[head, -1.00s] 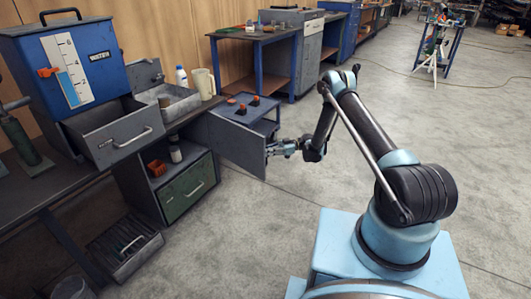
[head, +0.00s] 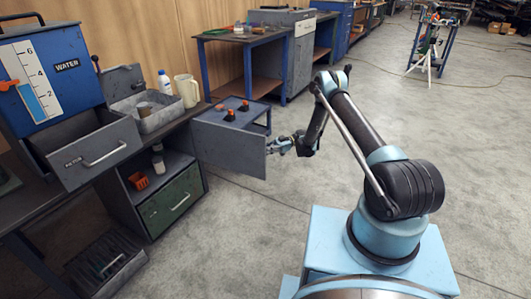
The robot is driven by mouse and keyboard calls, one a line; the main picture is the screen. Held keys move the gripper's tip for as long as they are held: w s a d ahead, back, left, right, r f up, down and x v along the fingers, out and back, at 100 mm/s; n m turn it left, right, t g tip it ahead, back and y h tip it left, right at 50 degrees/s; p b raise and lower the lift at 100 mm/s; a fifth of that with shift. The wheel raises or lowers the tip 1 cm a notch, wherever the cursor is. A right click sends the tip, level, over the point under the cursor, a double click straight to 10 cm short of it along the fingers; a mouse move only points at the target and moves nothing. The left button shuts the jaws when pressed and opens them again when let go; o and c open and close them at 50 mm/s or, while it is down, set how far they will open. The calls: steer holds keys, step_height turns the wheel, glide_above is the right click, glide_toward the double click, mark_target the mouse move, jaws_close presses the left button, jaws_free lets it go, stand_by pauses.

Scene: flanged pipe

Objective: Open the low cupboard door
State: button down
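The low cupboard (head: 128,199) stands under the bench. Its grey door (head: 225,150) is swung out from the right side of the opening, so the inside shows. An orange object (head: 138,181) and a pale bottle (head: 158,160) stand on the shelf inside. My gripper (head: 272,147) is at the free right edge of the door, on its far side, touching or very close. The door's handle is hidden. The gripper is too small to tell whether its fingers are closed on anything.
A green drawer (head: 171,203) is below the shelf. An open grey drawer (head: 94,155) juts out at left. The floor (head: 245,235) before the cupboard is clear.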

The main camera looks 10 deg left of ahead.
steer(key=shift+w+a+r, duration=0.1)
steer(key=shift+w+r, duration=0.05)
steer(key=shift+r, duration=0.2)
steer(key=c, duration=1.7)
jaws_free()
steer(key=shift+o, duration=0.2)
steer(key=shift+d, duration=0.2)
